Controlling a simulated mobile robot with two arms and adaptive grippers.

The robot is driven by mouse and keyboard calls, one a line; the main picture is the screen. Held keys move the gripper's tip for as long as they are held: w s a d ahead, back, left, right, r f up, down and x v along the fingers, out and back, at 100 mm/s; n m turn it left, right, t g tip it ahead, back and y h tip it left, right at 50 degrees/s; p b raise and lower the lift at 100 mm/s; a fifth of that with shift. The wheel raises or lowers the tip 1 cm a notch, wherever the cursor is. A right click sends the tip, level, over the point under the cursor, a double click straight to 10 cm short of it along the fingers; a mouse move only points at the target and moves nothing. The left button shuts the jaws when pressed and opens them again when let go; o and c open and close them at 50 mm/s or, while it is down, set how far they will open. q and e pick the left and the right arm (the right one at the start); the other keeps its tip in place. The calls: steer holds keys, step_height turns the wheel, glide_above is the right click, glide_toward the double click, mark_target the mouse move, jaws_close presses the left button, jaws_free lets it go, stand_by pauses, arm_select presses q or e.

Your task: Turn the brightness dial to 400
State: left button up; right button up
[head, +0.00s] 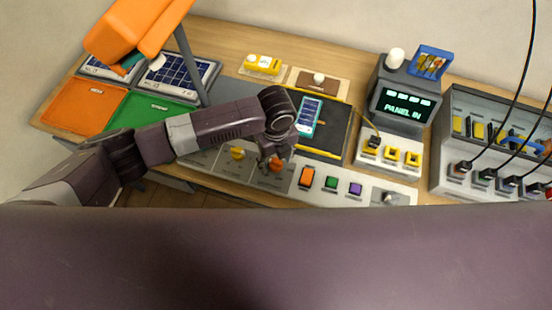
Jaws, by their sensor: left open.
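A grey control panel (330,190) runs along the table's front edge. On it are a yellow dial (237,153) and an orange dial (275,166); their labels and scale marks are too small to read, so I cannot tell which one is the brightness dial. My left gripper (276,156) is open, its fingers pointing down at the orange dial and partly covering it. I cannot tell whether the fingers touch it. My right gripper is not in view.
Orange, green and purple buttons (355,189) sit right of the dials. Behind them a blue-screened device (308,117) lies on a black mat (334,132). A display unit (402,105) reads "PANEL IN". An orange lamp head (125,30) overhangs solar panels and coloured trays at left.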

mark_target(276, 161)
arm_select(q)
step_height(276, 161, up, 12)
stand_by(0.5)
stand_by(0.4)
